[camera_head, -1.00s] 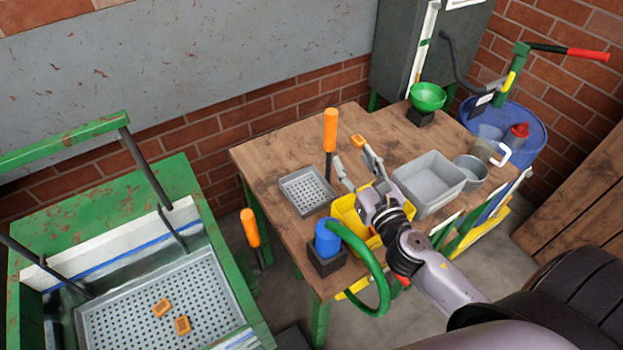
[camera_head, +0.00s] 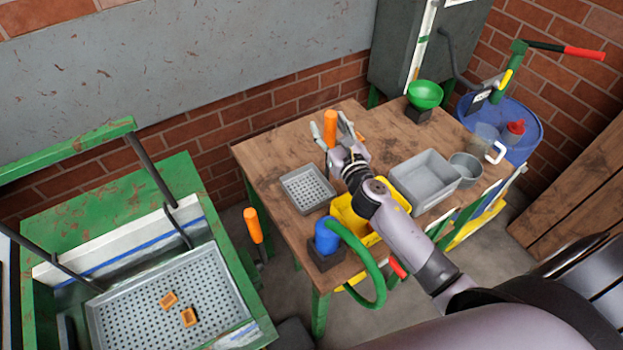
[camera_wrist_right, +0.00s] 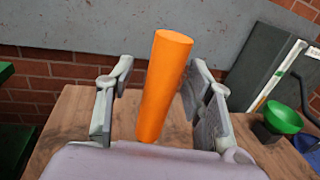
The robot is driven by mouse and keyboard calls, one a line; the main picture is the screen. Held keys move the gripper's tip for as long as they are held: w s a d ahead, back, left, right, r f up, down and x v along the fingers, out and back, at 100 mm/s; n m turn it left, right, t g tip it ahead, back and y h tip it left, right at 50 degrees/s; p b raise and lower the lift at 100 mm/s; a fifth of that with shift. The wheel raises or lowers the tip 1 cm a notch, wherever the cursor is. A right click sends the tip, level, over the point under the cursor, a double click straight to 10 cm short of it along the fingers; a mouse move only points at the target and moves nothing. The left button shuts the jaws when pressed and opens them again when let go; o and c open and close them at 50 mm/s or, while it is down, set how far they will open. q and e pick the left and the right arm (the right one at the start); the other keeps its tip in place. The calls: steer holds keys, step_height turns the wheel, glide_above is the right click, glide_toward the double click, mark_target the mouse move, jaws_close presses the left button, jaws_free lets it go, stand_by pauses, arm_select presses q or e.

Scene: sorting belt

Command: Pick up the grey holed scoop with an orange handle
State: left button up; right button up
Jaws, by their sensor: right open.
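The grey holed scoop (camera_head: 307,189) rests on the wooden table, with its orange handle (camera_head: 330,122) standing upright at its far right corner. My right gripper (camera_head: 332,128) is open at the handle, with a finger on either side of it. In the right wrist view the orange handle (camera_wrist_right: 164,85) stands between the two open fingers (camera_wrist_right: 160,95), with a visible gap to each. The scoop's holed pan is hidden in that view. My left gripper does not show in the head view.
A yellow bin (camera_head: 348,219), a grey tray (camera_head: 445,202) and a blue-capped item (camera_head: 327,237) with a green hose stand on the table. A green funnel (camera_head: 425,93) is at the back. Another orange handle (camera_head: 253,225) stands beside the green machine, whose perforated tray (camera_head: 215,280) holds orange pieces.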

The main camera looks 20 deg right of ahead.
steer(key=shift+c, duration=0.5)
jaws_close()
stand_by(0.5)
